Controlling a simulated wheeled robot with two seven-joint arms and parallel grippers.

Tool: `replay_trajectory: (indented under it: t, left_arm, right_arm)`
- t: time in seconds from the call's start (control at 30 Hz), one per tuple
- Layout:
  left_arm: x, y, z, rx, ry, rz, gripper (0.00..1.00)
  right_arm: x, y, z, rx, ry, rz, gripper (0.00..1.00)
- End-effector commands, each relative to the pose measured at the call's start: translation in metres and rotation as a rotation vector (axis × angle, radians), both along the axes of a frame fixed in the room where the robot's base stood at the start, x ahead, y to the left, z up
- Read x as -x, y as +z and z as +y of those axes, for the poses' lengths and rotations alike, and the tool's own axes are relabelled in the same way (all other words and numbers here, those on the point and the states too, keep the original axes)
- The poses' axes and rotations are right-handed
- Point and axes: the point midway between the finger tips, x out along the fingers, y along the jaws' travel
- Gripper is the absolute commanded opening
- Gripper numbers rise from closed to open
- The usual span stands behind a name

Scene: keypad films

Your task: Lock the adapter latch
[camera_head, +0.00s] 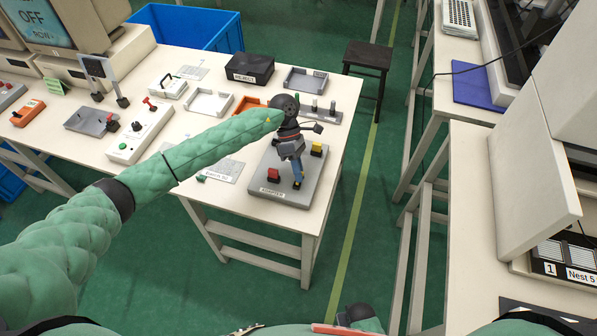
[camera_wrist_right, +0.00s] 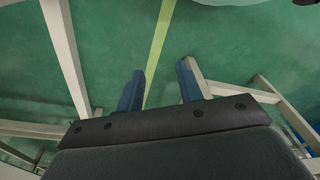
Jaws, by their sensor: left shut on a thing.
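The adapter (camera_head: 292,198) is a grey plate labelled "ADAPTER" at the table's near right corner. It bears a red block (camera_head: 273,174) at the left and a yellow block (camera_head: 317,149) at the back right. My left gripper (camera_head: 297,182) reaches down over the middle of the plate, between the two blocks. Its blue fingers are shut on a small part there, probably the latch, which the fingers mostly hide. I cannot tell the latch's position. My right gripper (camera_wrist_right: 159,82) shows in the right wrist view, with its two blue fingers apart and nothing between them, over green floor.
The white table (camera_head: 225,215) also holds a black box (camera_head: 250,68), grey and white trays (camera_head: 208,103), an orange tray and a white switch box (camera_head: 140,132). A dark stool (camera_head: 368,55) stands behind. Green floor with a yellow line is free at the right.

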Motion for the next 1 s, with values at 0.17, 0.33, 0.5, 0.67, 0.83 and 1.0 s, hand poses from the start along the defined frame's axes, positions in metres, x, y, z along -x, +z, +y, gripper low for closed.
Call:
replay_trajectory:
  t: [0.17,0.33,0.5,0.67,0.83,1.0]
  left_arm:
    - [0.0,0.0,0.0,0.0,0.0,-0.001,0.3]
    - [0.0,0.0,0.0,0.0,0.0,-0.001,0.31]
    - [-0.001,0.001,0.0,0.0,0.001,-0.002,0.31]
    - [-0.008,0.008,0.003,0.001,0.0,-0.003,0.31]
    - [-0.021,0.025,0.007,0.001,-0.001,-0.003,0.31]
    - [-0.033,0.042,0.012,0.001,0.0,-0.003,0.31]
  right_arm:
    - [0.0,0.0,0.0,0.0,0.0,-0.001,0.36]
    - [0.0,0.0,0.0,0.0,0.0,-0.001,0.36]
    - [0.0,-0.001,0.0,0.0,0.0,0.0,0.36]
    - [-0.001,0.009,0.002,-0.002,-0.001,0.01,0.36]
    - [-0.008,0.039,0.009,-0.011,-0.004,0.013,0.36]
    - [-0.017,0.07,0.015,-0.017,-0.004,0.016,0.36]
